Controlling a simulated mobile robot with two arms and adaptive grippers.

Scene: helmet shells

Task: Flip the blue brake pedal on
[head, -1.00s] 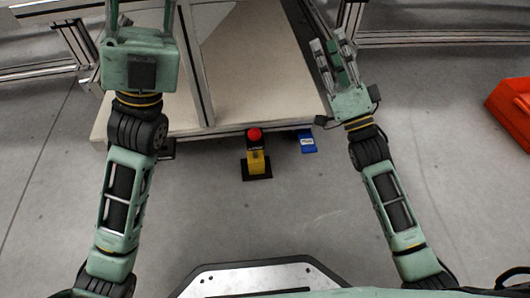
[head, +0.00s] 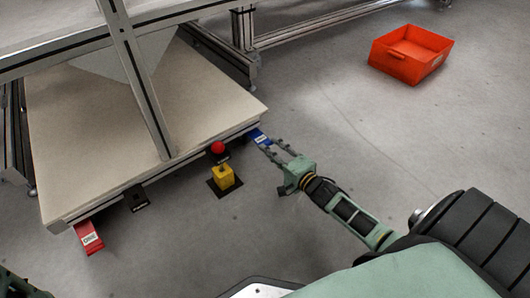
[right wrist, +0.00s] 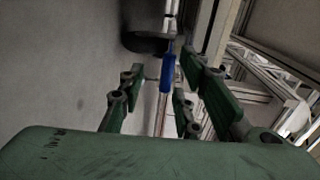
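The blue brake pedal (head: 259,137) sticks out low from the front edge of the platform, near its right corner. It also shows in the right wrist view as a narrow blue bar (right wrist: 167,72), seen beyond and between the fingers. My right gripper (head: 269,147) is open and empty, with its fingertips close to the pedal. Whether they touch it I cannot tell. Its spread green fingers (right wrist: 160,80) show in the right wrist view. My left gripper is out of view; only a bit of my left arm shows at the lower left.
A red pedal (head: 88,238) and a black pedal (head: 136,198) stick out farther left along the platform (head: 85,140). An orange bin (head: 400,60) lies at the back right. Floor nearby is clear.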

